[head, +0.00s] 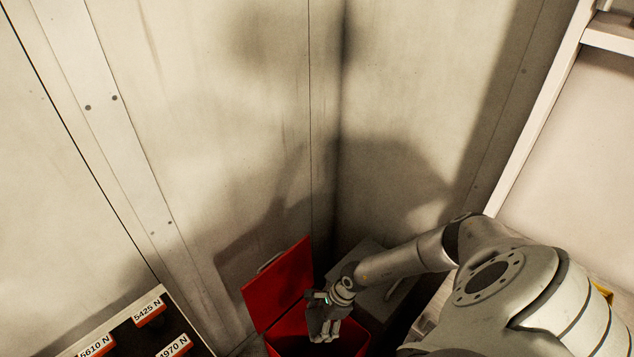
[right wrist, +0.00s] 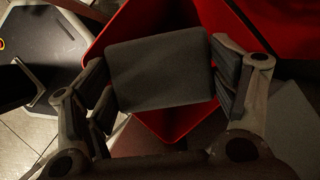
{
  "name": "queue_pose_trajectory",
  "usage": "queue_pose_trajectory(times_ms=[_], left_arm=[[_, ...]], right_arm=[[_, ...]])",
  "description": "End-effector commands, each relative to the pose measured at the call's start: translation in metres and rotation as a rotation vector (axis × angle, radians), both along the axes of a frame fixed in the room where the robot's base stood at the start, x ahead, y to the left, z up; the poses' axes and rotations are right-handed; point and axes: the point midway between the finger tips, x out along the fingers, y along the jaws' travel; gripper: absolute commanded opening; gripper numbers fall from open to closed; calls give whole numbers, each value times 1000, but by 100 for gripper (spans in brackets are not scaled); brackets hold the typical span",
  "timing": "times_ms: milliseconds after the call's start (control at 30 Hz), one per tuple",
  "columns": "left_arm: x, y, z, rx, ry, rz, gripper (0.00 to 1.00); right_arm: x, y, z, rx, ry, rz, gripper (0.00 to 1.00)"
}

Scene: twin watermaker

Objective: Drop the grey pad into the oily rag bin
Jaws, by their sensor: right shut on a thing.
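The grey pad (right wrist: 160,73) is a flat dark square held between the two fingers of my right gripper (right wrist: 163,83) in the right wrist view. The red oily rag bin (right wrist: 180,117) stands below it with its inside showing around the pad. In the head view the bin's red lid (head: 280,285) is raised against the corner. My right gripper (head: 322,322) hangs over the bin's opening there, pointing down. The pad cannot be made out in the head view. My left gripper is not in view.
A dark tray (head: 125,335) with labelled blocks lies at the lower left. A grey box (head: 370,285) stands behind the bin in the corner. Panelled walls close in behind and to the left. A white shelf frame (head: 545,115) is at the right.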

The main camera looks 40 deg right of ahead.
Motion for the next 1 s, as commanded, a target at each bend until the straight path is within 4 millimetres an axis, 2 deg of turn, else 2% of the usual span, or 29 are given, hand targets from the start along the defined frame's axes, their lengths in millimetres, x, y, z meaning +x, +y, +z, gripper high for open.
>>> queue_pose_trajectory(times_ms=[100, 200, 367, 800, 1000], left_arm=[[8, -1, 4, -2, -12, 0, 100], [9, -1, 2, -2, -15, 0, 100], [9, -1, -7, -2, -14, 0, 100], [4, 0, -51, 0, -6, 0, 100], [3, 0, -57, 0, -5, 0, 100]], right_arm=[[0, -15, -4, 1, 2, -73, 60], [0, -19, -7, 2, 0, -94, 60], [0, -19, -16, 3, -1, -94, 60], [0, -18, -60, 3, -1, -92, 60], [0, -19, -66, 3, -1, -92, 60]])
